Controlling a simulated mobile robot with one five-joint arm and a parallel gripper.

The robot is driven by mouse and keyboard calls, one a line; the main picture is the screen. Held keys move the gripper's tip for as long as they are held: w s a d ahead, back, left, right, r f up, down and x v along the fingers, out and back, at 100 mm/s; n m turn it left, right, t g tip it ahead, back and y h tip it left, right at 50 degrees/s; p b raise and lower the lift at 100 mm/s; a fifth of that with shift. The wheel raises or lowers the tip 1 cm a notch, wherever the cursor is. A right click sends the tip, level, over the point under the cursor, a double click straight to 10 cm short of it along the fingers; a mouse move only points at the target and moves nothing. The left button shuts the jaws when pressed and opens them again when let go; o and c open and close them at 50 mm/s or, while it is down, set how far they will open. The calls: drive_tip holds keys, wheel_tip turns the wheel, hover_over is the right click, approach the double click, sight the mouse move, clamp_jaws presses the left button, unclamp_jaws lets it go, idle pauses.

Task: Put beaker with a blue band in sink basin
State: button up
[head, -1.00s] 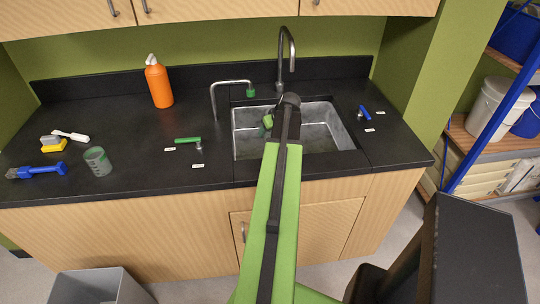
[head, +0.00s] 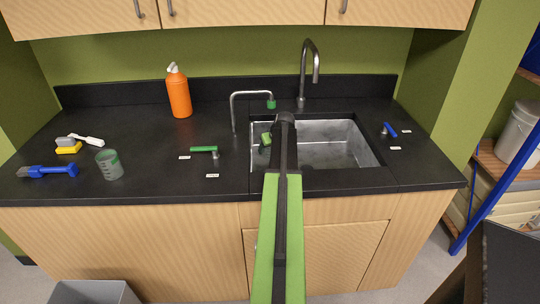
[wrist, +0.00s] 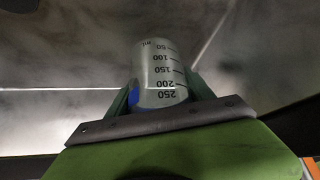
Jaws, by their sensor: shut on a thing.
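The beaker with a blue band (wrist: 158,75) is clear with dark volume marks and shows in the wrist view; part of its blue band is visible low on its left side. My gripper (wrist: 158,97) is shut on it, one finger on each side. In the head view my gripper (head: 266,139) shows as a small green part over the left part of the sink basin (head: 338,133), and my arm hides the beaker. The basin is grey metal, set into the black counter. I cannot tell whether the beaker touches its floor.
A beaker with a green band (head: 109,164) stands on the counter at left, near a blue tool (head: 48,171) and brushes (head: 70,146). An orange bottle (head: 179,93) stands at the back. A small green-tipped tap (head: 235,112) and a tall faucet (head: 303,80) rise behind the basin.

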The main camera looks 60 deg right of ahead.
sight(269, 153)
drive_tip(key=shift+f+b, duration=0.8)
drive_tip(key=shift+f, duration=0.75)
drive_tip(key=o, duration=1.4)
drive_tip(key=shift+r, duration=0.15)
drive_tip(key=shift+c, duration=0.2)
drive_tip(key=shift+r+p, duration=0.35)
drive_tip(key=shift+p, duration=0.1)
drive_tip(key=p+v, duration=0.9)
drive_tip(key=v, duration=0.2)
drive_tip(key=shift+s+a+r+p, duration=0.2)
drive_tip(key=shift+p, duration=0.15)
